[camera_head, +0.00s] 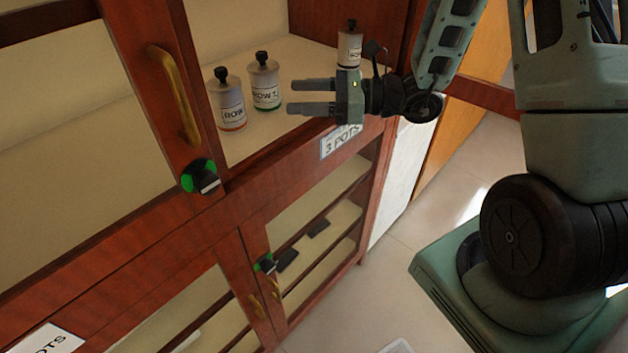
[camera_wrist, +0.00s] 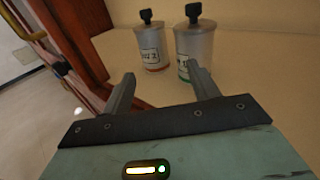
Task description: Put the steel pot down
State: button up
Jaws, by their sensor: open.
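Three grey metal pots with black knobs stand upright on the pale cabinet shelf (camera_head: 282,128). One pot (camera_head: 228,97) has an orange band; beside it is a green-banded pot (camera_head: 264,82). A third pot (camera_head: 349,47) stands to the right, its lower part hidden behind my gripper. My gripper (camera_head: 292,98) is open and empty, its fingers pointing left over the shelf's front part. In the wrist view, the orange-banded pot (camera_wrist: 151,46) and green-banded pot (camera_wrist: 197,42) stand beyond my open fingers (camera_wrist: 161,72), apart from them. I cannot tell which pot the task means.
An open wooden cabinet front with a door frame and brass handle (camera_head: 175,95) stands at left. A "3 POTS" label (camera_head: 340,141) is on the shelf's front edge. Glazed lower doors are below it. The tiled floor (camera_head: 440,200) is clear at right.

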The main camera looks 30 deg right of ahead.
jog(key=s+a+n+g, duration=0.9)
jog(key=s+a+g, duration=0.1)
jog(key=a, duration=0.1)
jog(key=s+f+n+h, duration=0.1)
jog(key=s+n+h, duration=1.2)
jog(key=n, duration=0.9)
jog(key=shift+s+f+n+h, duration=0.25)
jog(key=shift+s+n+h, duration=0.15)
jog(key=shift+h, duration=0.2)
